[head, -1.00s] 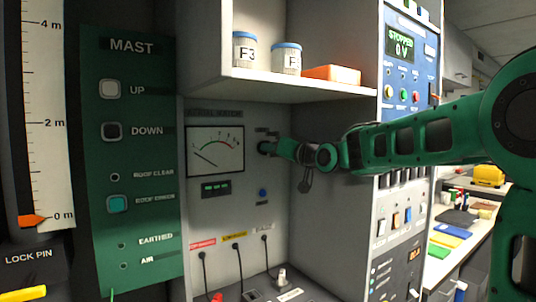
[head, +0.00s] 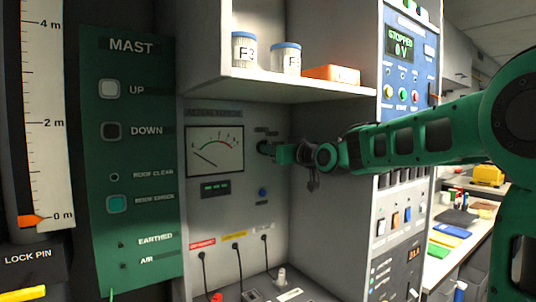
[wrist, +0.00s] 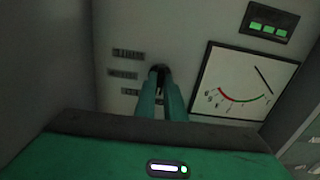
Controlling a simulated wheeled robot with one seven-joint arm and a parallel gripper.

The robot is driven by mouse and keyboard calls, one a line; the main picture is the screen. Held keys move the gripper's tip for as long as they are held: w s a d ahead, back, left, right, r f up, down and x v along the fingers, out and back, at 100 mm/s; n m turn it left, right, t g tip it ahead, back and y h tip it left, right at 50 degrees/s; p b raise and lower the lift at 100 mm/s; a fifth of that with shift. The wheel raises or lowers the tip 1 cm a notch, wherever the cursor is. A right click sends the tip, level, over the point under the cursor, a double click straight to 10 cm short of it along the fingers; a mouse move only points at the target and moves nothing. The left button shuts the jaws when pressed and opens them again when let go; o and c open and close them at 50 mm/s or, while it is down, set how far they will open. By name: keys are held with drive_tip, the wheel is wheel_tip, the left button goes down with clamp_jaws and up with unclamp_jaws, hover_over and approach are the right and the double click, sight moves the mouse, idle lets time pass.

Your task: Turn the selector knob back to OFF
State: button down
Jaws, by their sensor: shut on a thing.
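The selector knob (wrist: 159,71) is a small dark knob on the grey panel. In the wrist view it sits between the tips of my gripper (wrist: 160,82), whose two green fingers are closed on it. In the head view my gripper (head: 270,149) reaches the panel from the right, just right of the meter, and its tip hides most of the knob. Small dark labels (wrist: 123,74) stand beside the knob, too blurred to read. The knob's pointer direction cannot be made out.
A needle meter (head: 215,150) and a green-lit display (head: 215,188) are beside the knob. A shelf (head: 300,90) with two jars and an orange box hangs above. A blue button (head: 262,192) and plugged cables are below. The blue panel (head: 408,65) stands right.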

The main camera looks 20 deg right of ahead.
drive_tip(key=shift+f, duration=0.25)
drive_tip(key=c, duration=1.9)
unclamp_jaws()
drive_tip(key=shift+o, duration=0.3)
drive_tip(key=shift+r, duration=0.1)
drive_tip(key=v, duration=1)
drive_tip(key=shift+s+d, duration=0.15)
drive_tip(key=shift+s, duration=0.2)
